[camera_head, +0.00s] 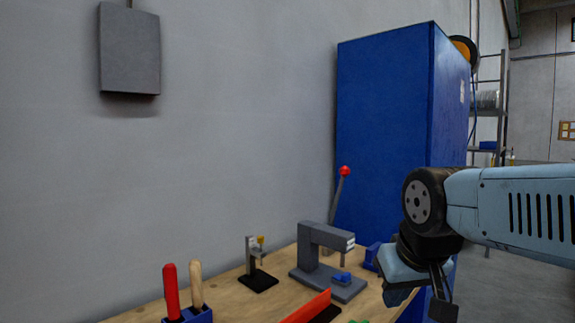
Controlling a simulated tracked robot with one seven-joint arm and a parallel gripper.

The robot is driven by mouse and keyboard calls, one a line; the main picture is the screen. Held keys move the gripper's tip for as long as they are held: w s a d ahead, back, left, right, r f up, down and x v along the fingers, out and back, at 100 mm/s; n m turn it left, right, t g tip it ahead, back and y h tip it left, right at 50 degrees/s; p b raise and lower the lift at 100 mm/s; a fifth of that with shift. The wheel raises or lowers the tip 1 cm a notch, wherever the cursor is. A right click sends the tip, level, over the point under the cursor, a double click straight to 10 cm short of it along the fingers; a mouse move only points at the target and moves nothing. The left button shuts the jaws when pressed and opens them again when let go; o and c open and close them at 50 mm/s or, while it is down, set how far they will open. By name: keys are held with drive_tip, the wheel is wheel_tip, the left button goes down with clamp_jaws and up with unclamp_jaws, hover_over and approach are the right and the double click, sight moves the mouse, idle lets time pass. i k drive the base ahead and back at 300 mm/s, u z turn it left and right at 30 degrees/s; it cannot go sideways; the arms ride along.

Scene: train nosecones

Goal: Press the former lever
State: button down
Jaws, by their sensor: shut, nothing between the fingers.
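The former (322,262) is a grey C-shaped press on a flat base, standing on the wooden workbench. Its lever (341,192) rises behind it, tilted slightly right, with a red ball (344,171) at the top. A small blue piece (341,277) sits on the base under the press head. My gripper (442,312) hangs at the lower right, to the right of the former and lower than the lever ball. Its fingers point down and are shut and empty. It appears apart from the lever.
The workbench (226,300) also holds a small stand on a black base (258,279), a red bar (308,308), and a blue holder (190,315) with red and wooden handles. A tall blue cabinet (385,130) stands behind the former. A grey wall box (130,50) hangs at upper left.

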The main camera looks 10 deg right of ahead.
sight(344, 171)
drive_tip(key=u, duration=0.1)
drive_tip(key=i, duration=0.9)
drive_tip(key=z, duration=0.35)
